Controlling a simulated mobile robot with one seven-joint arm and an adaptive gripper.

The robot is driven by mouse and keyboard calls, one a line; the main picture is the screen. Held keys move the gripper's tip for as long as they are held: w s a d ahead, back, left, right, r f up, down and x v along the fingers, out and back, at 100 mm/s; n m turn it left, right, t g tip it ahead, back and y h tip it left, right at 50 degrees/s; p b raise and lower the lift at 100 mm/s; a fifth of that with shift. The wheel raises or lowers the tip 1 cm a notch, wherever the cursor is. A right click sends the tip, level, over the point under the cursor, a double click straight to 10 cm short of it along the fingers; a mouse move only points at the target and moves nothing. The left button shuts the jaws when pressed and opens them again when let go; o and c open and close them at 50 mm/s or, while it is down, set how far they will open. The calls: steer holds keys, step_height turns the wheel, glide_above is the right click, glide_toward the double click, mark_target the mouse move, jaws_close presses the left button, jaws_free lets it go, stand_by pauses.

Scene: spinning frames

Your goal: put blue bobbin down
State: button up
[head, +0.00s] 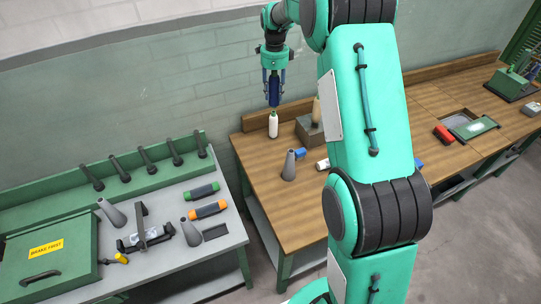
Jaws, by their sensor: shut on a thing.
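My gripper (273,88) is at the upper middle of the head view, pointing down, with its fingers on either side of a dark blue bobbin (274,94). The bobbin is held upright above the wooden bench (258,158). Just below it in the picture, a white bobbin or bottle shape (273,125) stands on the bench. I cannot tell whether the blue bobbin's lower end touches the white one. Part of the bench behind my arm is hidden.
A grey cone (289,165) stands on the bench, with a blue piece (300,153) and a white piece (322,164) lying near it. A box (310,132) holds a tan cone (316,110).

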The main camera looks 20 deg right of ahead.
steer(key=shift+s+a+f, duration=0.25)
steer(key=shift+a+f, duration=0.45)
steer(key=shift+a, duration=0.25)
step_height(320, 180, down, 17)
steer(key=shift+r, duration=0.15)
steer(key=shift+w+d, duration=0.1)
step_height(320, 180, down, 6)
steer(key=shift+f, duration=0.2)
steer(key=shift+f, duration=1.8)
steer(key=shift+f, duration=0.15)
